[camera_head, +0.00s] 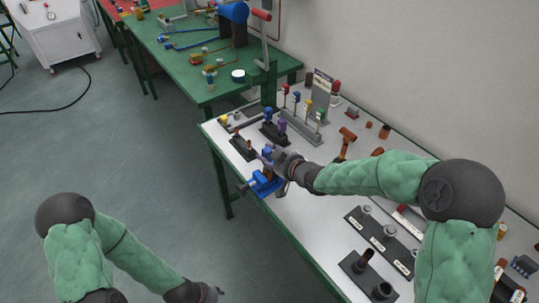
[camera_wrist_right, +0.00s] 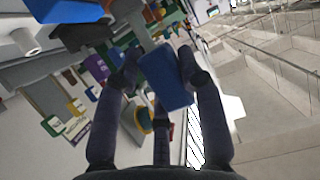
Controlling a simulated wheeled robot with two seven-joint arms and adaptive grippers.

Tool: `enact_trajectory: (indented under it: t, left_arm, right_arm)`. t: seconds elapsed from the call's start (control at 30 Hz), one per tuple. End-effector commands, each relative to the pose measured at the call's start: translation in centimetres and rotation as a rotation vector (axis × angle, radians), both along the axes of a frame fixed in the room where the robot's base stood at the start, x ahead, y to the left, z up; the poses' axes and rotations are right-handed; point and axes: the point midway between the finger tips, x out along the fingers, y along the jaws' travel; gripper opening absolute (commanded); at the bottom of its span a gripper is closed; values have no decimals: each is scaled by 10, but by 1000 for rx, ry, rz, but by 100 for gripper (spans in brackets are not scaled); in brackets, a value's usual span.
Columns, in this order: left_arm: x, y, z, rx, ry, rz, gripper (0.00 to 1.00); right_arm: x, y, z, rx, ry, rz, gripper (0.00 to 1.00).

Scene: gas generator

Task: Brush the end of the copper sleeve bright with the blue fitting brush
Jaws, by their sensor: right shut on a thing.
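My right gripper (camera_head: 276,160) is above the blue vise (camera_head: 262,183) at the near left edge of the white-topped table. In the right wrist view its dark fingers (camera_wrist_right: 166,70) are closed around a blue block-shaped handle (camera_wrist_right: 168,88), which I take to be the blue fitting brush. A greyish stem runs up from the handle; its bristles cannot be made out. I cannot make out the copper sleeve at the vise, nor whether the brush touches it. My left gripper (camera_head: 210,292) is low at the bottom of the head view, away from the table; its fingers are too unclear to judge.
Dark racks with coloured-handled tools (camera_head: 275,132) stand just behind the vise. A dark fitting board (camera_head: 383,240) and a dark block with two upright posts (camera_head: 366,277) lie on the right. A green bench (camera_head: 185,62) adjoins at the back.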

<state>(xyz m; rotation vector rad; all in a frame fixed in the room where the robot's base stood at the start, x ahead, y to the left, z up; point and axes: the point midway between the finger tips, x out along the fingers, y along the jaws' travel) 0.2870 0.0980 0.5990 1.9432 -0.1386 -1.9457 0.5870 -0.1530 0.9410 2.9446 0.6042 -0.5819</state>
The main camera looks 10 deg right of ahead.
Motion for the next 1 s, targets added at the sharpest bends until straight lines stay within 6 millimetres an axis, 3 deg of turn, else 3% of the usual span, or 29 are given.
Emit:
enact_trajectory:
  t: [0.7, 1.0]
  left_arm:
    - [0, 0, 38, 0, 0, 0, 40]
    - [0, 0, 38, 0, 0, 0, 40]
  right_arm:
    - [0, 0, 49, 0, -2, -1, 15]
    - [0, 0, 50, 0, -1, -1, 15]
